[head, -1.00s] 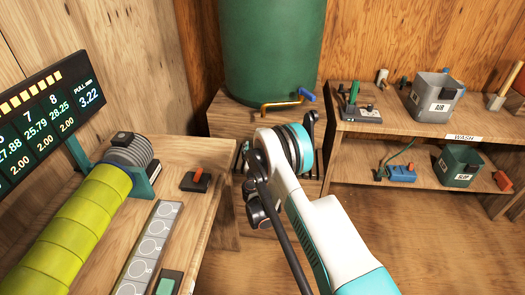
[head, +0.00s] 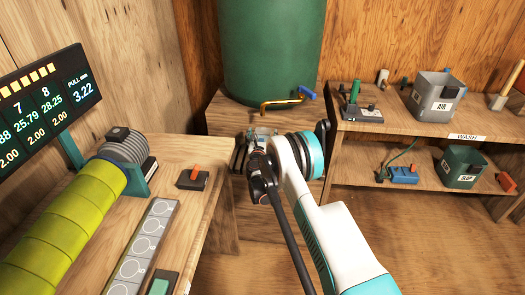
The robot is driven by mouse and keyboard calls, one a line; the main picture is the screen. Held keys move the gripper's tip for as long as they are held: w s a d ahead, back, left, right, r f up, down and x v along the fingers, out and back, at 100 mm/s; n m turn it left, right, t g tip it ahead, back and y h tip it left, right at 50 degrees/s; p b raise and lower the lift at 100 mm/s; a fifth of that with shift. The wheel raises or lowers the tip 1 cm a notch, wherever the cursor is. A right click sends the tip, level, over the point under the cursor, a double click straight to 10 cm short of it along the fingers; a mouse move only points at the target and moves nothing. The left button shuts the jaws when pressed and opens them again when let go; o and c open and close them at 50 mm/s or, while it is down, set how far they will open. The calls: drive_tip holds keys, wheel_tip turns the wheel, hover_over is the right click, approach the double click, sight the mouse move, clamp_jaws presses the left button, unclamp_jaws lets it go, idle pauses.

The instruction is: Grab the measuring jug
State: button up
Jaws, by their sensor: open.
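A small clear, greyish vessel (head: 263,132), which looks like the measuring jug, shows just beyond my gripper, under the brass tap (head: 280,104) of the green tank. Only its upper part is visible; my wrist and gripper hide the rest. My gripper (head: 256,145) is dark, points away from the camera and is open. It is close to the vessel, but I cannot tell whether the fingers are around it or in front of it.
The green tank (head: 272,50) stands on a wooden stand (head: 222,115). A left bench (head: 195,215) carries a yellow-green roll (head: 60,225) and a red-switched box (head: 193,178). Right shelves hold a grey bin (head: 437,95) and a green bin (head: 462,167). Floor at lower right is clear.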

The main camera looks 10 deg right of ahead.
clamp_jaws()
drive_tip(key=shift+r, duration=0.15)
idle(0.4)
